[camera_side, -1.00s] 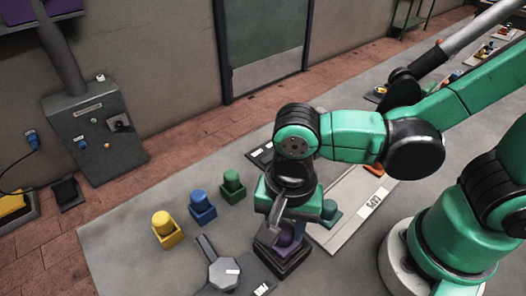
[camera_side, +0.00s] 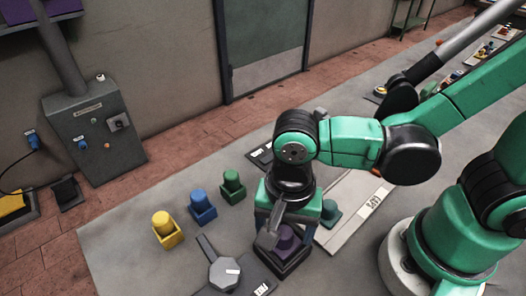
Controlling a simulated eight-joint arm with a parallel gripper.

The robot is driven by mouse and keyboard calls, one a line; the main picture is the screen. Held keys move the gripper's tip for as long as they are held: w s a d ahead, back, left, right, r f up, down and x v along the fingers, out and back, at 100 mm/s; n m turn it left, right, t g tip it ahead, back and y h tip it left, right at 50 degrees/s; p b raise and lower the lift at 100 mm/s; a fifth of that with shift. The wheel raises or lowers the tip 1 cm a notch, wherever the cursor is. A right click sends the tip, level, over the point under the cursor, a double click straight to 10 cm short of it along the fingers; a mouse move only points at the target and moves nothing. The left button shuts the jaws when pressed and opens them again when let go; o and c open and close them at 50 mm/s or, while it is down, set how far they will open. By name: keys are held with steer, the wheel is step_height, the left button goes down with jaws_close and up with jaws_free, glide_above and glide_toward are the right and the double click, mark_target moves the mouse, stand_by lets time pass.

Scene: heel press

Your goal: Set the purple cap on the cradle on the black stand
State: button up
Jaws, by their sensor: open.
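The purple cap (camera_side: 287,238) sits on the black stand (camera_side: 291,264), upright as far as I can see. Part of it and the cradle under it are hidden by my gripper. My gripper (camera_side: 276,236) is open and points down over the stand, with a grey finger in front of the cap's left side. I cannot tell whether the fingers touch the cap.
Yellow (camera_side: 166,230), blue (camera_side: 202,206) and green (camera_side: 232,186) caps stand in matching holders to the left. A teal cap (camera_side: 330,211) stands just right of my gripper. A grey octagonal piece with a handle (camera_side: 225,272) lies left of the stand.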

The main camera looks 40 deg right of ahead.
steer(key=shift+r, duration=2.8)
steer(key=w+d+r+n+t, duration=0.1)
steer(key=w+d+n+t, duration=0.2)
steer(key=d, duration=0.4)
steer(key=w+d+r+n+t, duration=0.2)
steer(key=w+d+n+t, duration=0.2)
steer(key=d+n, duration=0.3)
steer(key=shift+w+d+n, duration=0.15)
steer(key=shift+w+n, duration=0.25)
steer(key=shift+w, duration=0.15)
